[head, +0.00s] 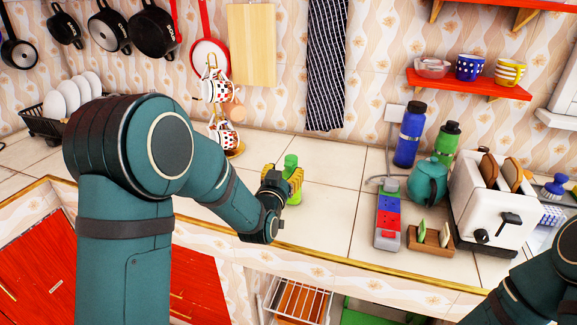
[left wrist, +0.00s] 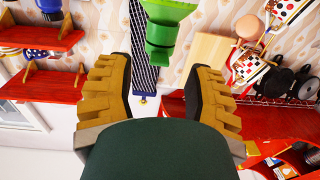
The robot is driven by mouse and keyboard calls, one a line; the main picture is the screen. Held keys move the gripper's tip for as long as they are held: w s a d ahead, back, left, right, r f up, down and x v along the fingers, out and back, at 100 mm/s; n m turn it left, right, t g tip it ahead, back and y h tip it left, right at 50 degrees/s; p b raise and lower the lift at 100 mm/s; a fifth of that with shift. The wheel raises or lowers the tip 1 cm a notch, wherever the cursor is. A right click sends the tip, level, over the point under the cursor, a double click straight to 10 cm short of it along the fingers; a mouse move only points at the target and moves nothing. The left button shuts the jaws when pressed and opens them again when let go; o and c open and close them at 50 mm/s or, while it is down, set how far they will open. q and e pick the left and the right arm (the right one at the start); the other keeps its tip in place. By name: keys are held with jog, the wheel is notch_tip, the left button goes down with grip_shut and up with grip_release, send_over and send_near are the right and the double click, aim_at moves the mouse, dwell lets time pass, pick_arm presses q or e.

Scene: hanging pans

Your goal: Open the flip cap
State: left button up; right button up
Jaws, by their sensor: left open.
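A small green bottle (head: 293,191) stands on the tiled counter near its front edge, with a darker green cap (head: 291,161) on top. My left gripper (head: 284,181), with yellow fingers, is at the bottle and partly covers it in the head view. In the left wrist view the gripper (left wrist: 158,88) is open, with nothing between its fingertips. The green bottle (left wrist: 163,38) shows beyond them at the top middle, apart from both fingers. Whether the cap's lid is lifted is too small to tell. My right gripper is out of view; only part of that arm shows at lower right.
Right of the bottle stand a control box with coloured buttons (head: 388,215), a wooden holder (head: 430,240), a teal teapot (head: 428,183), a blue bottle (head: 409,137) and a white toaster (head: 487,205). A mug stand (head: 232,150) is behind left. The counter between is clear.

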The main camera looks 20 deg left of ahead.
aim_at(288, 163)
pick_arm(q)
jog(key=shift+w, duration=2.1)
